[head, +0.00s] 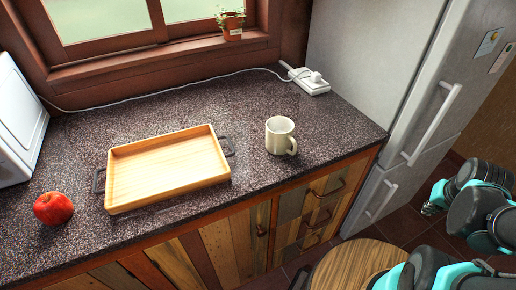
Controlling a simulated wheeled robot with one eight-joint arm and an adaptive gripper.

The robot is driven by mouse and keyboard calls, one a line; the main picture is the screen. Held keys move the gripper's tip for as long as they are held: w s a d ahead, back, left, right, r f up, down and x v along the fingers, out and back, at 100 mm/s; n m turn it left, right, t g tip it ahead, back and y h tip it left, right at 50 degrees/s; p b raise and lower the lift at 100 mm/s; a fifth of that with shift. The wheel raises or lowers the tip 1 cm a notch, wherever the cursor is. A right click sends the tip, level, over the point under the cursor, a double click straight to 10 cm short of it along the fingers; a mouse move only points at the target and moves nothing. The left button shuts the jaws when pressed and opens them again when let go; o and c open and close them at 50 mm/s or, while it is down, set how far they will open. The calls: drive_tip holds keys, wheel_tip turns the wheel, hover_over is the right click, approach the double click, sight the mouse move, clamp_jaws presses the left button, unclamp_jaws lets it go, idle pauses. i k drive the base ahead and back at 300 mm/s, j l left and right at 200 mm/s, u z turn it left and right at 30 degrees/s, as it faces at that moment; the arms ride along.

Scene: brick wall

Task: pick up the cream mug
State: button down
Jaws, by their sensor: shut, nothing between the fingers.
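The cream mug (279,136) stands upright on the dark speckled countertop, right of the wooden tray. Its handle points to the right and front, and its opening faces up. My gripper (430,209) is at the right side of the head view, in front of the fridge and well away from the mug. It looks small and partly hidden by my arm. It is shut and holds nothing.
A wooden tray (168,171) with dark handles lies left of the mug. A red apple (53,208) sits at the far left. A power strip (309,81) with a white cable lies behind the mug. A round wooden stool (350,265) stands before the cabinets. The fridge (376,75) rises at right.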

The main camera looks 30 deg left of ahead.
sight(276, 144)
drive_tip(key=k+u, duration=0.1)
drive_tip(key=u, duration=1.35)
drive_tip(key=k+l, duration=0.1)
drive_tip(key=k+z, duration=0.05)
drive_tip(key=k, duration=0.05)
